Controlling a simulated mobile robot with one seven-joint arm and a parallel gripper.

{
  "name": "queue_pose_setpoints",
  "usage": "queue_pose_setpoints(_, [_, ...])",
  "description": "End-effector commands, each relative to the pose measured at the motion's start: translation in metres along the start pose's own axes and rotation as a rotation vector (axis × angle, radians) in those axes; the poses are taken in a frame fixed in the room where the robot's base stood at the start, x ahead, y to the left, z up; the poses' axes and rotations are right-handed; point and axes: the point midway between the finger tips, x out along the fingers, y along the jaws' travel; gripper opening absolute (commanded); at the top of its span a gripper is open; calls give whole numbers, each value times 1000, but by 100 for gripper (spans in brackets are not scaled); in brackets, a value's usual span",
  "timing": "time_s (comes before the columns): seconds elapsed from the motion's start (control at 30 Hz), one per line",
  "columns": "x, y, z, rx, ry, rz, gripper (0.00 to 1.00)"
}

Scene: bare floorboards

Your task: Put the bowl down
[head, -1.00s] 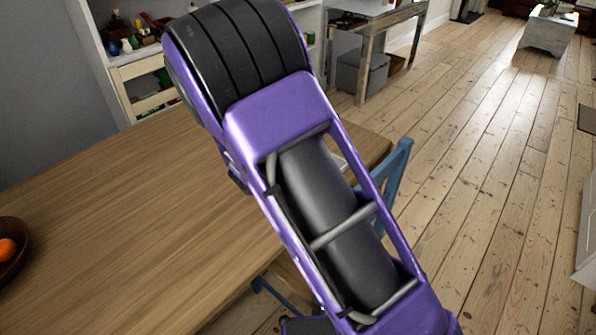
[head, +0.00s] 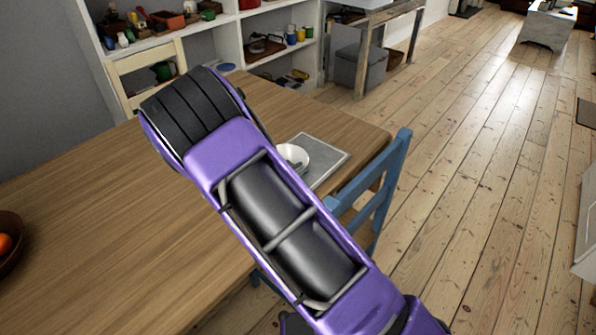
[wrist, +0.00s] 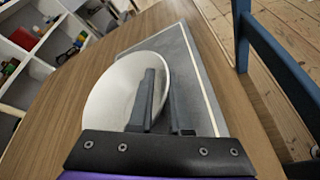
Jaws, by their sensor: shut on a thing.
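A white bowl (head: 293,156) shows just past my arm in the head view, over the left part of a grey rectangular mat (head: 331,158) on the wooden table. In the wrist view the bowl (wrist: 103,92) looks tilted, with its inside facing me. My gripper (wrist: 161,86) is shut on the bowl's right rim, one finger inside the bowl and one outside. The mat (wrist: 197,62) lies under and beyond the bowl. I cannot tell whether the bowl's base touches it. My arm hides part of the bowl in the head view.
The wooden table (head: 90,220) is mostly clear. A dark bowl with orange fruit (head: 8,243) stands at its left edge. A blue chair (head: 375,195) stands close to the table's right end. A pale chair (head: 147,70) and white shelves (head: 235,45) are behind the table.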

Motion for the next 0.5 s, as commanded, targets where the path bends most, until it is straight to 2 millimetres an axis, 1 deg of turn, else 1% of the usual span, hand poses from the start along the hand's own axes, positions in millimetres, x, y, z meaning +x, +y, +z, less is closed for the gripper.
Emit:
queue_pose_setpoints(0.07, [0, 0, 0, -1, 0, 0, 0])
queue_pose_setpoints(0.1, [0, -1, 0, -2, 2, -1, 22])
queue_pose_setpoints(0.23, [0, -1, 0, -2, 1, -1, 45])
queue_pose_setpoints(0.27, [0, -1, 0, -2, 1, -1, 47])
queue_pose_setpoints(0.5, [0, 0, 0, -2, 1, -1, 47])
